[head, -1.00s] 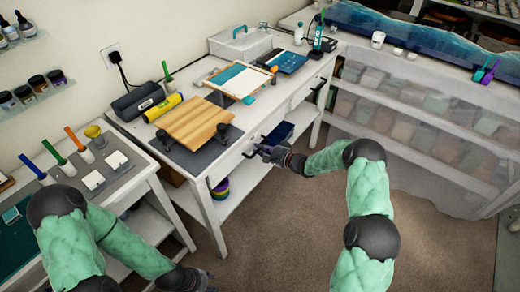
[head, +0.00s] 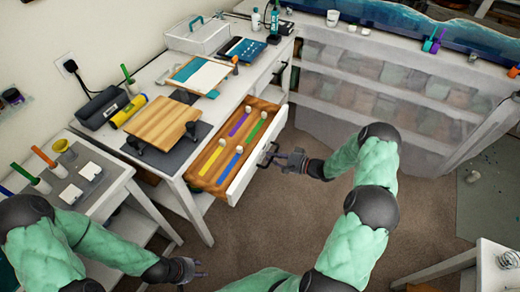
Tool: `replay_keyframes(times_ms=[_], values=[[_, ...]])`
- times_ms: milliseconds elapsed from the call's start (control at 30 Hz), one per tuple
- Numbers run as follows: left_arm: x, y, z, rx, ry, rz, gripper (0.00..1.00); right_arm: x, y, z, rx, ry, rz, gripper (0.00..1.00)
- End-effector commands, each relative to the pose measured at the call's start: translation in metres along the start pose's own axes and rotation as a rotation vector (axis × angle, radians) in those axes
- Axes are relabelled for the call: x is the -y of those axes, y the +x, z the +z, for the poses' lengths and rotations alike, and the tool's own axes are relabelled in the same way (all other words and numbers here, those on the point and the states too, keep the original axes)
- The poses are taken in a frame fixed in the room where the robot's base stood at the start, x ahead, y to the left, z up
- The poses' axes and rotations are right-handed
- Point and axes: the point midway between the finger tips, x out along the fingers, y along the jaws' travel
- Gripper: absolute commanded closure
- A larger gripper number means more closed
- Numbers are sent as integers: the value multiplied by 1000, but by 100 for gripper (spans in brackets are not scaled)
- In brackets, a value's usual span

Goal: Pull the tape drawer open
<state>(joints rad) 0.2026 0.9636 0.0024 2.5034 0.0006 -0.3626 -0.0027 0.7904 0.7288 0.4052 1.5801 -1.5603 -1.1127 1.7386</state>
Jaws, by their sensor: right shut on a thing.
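The tape drawer (head: 209,181) is pulled out from the front of the white workbench. Its wooden inside shows purple, green, yellow and blue strips with pale round ends. Its white front (head: 243,177) faces right, with a dark bar handle (head: 267,153) on it. My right gripper (head: 279,157) is at the handle and shut on it; the fingers partly cover it. My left gripper (head: 199,268) hangs low at the bottom of the view, away from the drawer, with its fingers apart and empty.
A wooden board (head: 163,121), a yellow roll (head: 129,112) and a black speaker-like case (head: 102,106) lie on the workbench. A side table with sticks and white blocks (head: 90,171) stands at left. Carpet (head: 300,220) is open below the drawer. A white table corner (head: 495,265) is at lower right.

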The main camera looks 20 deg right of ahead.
Motion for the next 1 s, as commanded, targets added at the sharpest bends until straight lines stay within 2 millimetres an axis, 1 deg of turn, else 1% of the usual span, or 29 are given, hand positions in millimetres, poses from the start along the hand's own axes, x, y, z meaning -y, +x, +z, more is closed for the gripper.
replay_keyframes(times_ms=[33,100,300,700,733,767,800,1000], values=[[-1,-2,0,0,0,0,60,-2,-8,0,-1,3,2,100],[-1,-4,0,0,0,0,60,-4,-16,0,-1,3,2,100],[-2,-5,0,0,0,0,60,-6,-27,1,1,2,1,100],[-2,-5,0,0,0,0,60,-7,-29,1,2,2,1,100],[-2,-5,0,0,0,0,60,-7,-29,1,2,2,1,76],[-2,-5,0,0,0,0,60,-7,-29,1,2,2,1,68],[-2,-5,0,0,0,0,60,-7,-29,1,2,1,1,57],[-2,-5,0,0,0,0,60,-7,-29,0,1,0,1,57]])
